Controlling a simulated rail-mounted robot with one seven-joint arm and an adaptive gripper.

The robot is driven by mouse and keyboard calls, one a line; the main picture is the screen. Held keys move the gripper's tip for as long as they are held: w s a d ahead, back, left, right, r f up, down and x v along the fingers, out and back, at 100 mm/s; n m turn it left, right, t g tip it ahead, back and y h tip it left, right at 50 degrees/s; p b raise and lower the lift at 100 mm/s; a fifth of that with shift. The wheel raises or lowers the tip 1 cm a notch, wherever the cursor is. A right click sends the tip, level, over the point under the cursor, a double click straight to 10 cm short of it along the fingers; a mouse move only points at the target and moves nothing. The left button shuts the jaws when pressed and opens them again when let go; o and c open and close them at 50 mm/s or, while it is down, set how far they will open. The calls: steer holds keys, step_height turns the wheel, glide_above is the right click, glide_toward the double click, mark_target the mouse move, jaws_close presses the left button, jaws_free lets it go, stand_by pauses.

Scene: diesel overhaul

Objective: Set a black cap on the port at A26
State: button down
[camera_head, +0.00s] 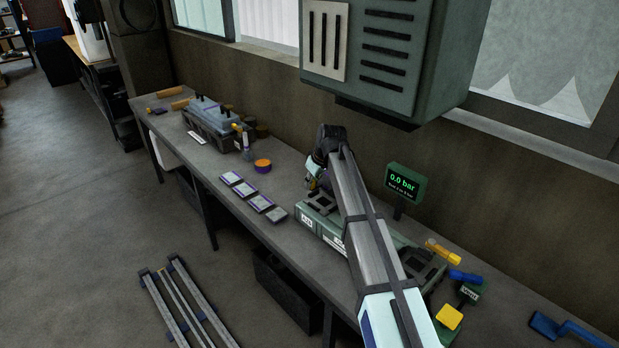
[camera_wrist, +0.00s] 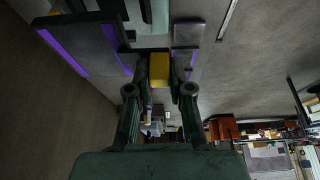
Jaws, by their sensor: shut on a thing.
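My gripper (camera_wrist: 159,82) is shut on a small yellow block-like piece (camera_wrist: 159,68), held between its fingertips in the wrist view. In the head view, my gripper (camera_head: 315,183) hangs at the far end of my arm, over the left end of a long green fixture (camera_head: 318,222) on the bench. I cannot tell whether it touches the fixture. White labels sit along the fixture's front, too small to read, so I cannot pick out port A26. My arm hides the fixture's middle. I cannot make out a black cap in either view.
A display reading 0.0 bar (camera_head: 403,183) stands behind the fixture. Several flat purple-edged plates (camera_head: 245,189) lie left of it, near an orange-and-purple round piece (camera_head: 263,166). A yellow cylinder (camera_head: 443,252), a blue one (camera_head: 466,277) and a yellow button (camera_head: 449,317) are at right. A green cabinet (camera_head: 385,55) hangs above.

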steer(key=shift+w+a+f, duration=0.1)
steer(key=shift+w+a, duration=0.2)
steer(key=shift+a, duration=0.15)
steer(key=shift+f+b, duration=1.7)
steer(key=shift+f, duration=2.1)
steer(key=shift+f, duration=0.4)
steer(key=c, duration=1)
jaws_free()
steer(key=shift+s+d, duration=0.1)
steer(key=shift+o, duration=0.2)
steer(key=v, duration=1.2)
